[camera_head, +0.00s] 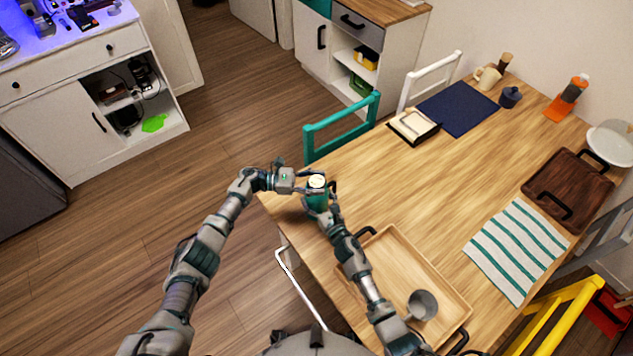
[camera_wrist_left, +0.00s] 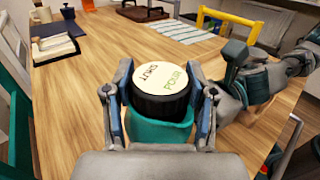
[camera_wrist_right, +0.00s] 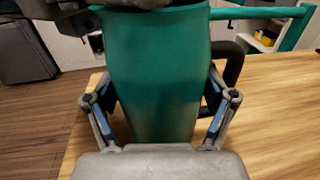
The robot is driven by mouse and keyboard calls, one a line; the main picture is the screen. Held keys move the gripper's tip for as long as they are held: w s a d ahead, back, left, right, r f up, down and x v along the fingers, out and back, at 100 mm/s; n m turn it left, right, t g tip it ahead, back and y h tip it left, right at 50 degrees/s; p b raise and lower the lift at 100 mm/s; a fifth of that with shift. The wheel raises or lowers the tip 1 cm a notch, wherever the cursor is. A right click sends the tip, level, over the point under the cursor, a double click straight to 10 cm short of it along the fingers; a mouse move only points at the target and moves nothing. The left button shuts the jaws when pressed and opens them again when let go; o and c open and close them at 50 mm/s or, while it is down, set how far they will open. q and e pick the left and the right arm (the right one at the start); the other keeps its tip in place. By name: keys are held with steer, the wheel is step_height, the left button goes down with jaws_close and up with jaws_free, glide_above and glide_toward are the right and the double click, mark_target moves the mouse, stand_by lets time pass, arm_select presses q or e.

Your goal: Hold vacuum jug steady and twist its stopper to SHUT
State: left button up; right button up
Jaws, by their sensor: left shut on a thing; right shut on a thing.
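The teal vacuum jug (camera_head: 317,203) stands upright at the table's near left corner. Its black stopper (camera_wrist_left: 158,104) has a cream top marked SHUT and POUR; the top also shows in the head view (camera_head: 317,181). My left gripper (camera_wrist_left: 160,98) comes from the left at stopper height, with one finger on each side of the stopper, shut on it. My right gripper (camera_wrist_right: 160,108) is shut on the jug's body (camera_wrist_right: 155,65), below the stopper. A black handle (camera_wrist_right: 233,65) shows beside the body. Any pour mark on the rim is hidden.
A wooden tray (camera_head: 385,248) with a grey cup (camera_head: 422,305) lies close to the right arm. A striped cloth (camera_head: 515,250), dark board (camera_head: 566,190) and navy mat (camera_head: 458,108) lie farther off. A teal chair (camera_head: 340,128) stands behind the jug. The table's middle is clear.

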mark_target(316, 180)
arm_select(q)
steer(key=shift+w+a+f+m+g, duration=0.2)
steer(key=shift+m+g, duration=0.3)
steer(key=shift+g, duration=0.3)
steer(key=o, duration=1.2)
steer(key=shift+s+d+r, duration=0.1)
steer(key=shift+r, duration=0.05)
step_height(316, 180, up, 10)
steer(key=shift+f, duration=0.1)
